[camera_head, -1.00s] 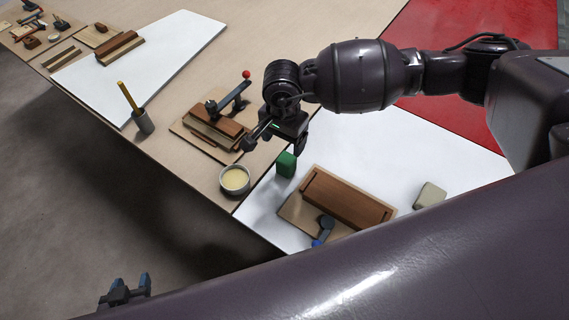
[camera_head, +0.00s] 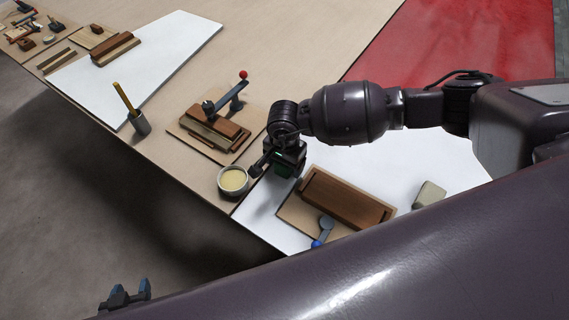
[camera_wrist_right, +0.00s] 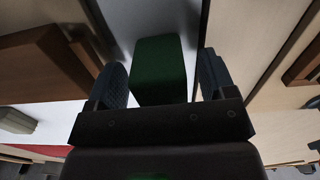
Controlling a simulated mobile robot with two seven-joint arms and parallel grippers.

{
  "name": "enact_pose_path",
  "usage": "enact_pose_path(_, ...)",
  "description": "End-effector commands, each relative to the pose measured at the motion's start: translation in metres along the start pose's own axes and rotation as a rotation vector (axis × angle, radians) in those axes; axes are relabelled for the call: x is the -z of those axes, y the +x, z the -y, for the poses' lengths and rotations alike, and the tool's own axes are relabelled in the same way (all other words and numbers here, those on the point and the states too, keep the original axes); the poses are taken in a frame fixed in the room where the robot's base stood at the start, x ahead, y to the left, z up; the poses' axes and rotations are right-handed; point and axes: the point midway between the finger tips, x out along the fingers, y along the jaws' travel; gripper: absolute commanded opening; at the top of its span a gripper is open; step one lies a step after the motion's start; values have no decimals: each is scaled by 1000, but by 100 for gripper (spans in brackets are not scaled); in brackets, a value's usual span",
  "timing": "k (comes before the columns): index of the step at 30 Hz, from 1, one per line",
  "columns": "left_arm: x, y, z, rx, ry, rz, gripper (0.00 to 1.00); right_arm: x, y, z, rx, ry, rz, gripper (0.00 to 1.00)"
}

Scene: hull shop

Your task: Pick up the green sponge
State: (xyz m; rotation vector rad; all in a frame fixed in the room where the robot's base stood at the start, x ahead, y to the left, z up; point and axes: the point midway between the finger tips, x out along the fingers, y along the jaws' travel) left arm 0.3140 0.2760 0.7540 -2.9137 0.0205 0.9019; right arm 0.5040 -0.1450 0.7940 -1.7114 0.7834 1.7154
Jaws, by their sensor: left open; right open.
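The green sponge (camera_wrist_right: 158,70) stands between the two fingers of my right gripper (camera_wrist_right: 163,80) in the right wrist view, with a gap showing at each finger. In the head view my right gripper (camera_head: 275,172) is down over the sponge's spot on the white board and mostly hides it. The right gripper is open around the sponge. My left gripper (camera_head: 125,297) is open and empty at the bottom left, away from the bench over the floor.
A bowl of pale yellow stuff (camera_head: 233,181) stands just left of my right gripper. A clamp fixture with a red knob (camera_head: 218,125) is behind. A brown wooden block (camera_head: 345,199) and a pale block (camera_head: 429,194) are to the right. The bench's front edge is close.

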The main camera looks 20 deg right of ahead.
Motion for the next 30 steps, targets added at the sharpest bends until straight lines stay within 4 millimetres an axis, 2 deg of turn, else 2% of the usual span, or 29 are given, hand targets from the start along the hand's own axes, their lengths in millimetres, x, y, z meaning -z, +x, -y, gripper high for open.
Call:
enact_pose_path(8,0,0,0,0,0,0,51,0,2,0,1,-1,-1,77)
enact_pose_path(18,0,0,0,0,0,-1,51,0,2,0,1,0,-1,24)
enact_pose_path(26,1,0,0,0,0,-2,51,0,0,0,2,0,-1,24)
enact_pose_path(30,3,-1,0,0,0,-4,51,1,-10,1,4,-1,-2,24)
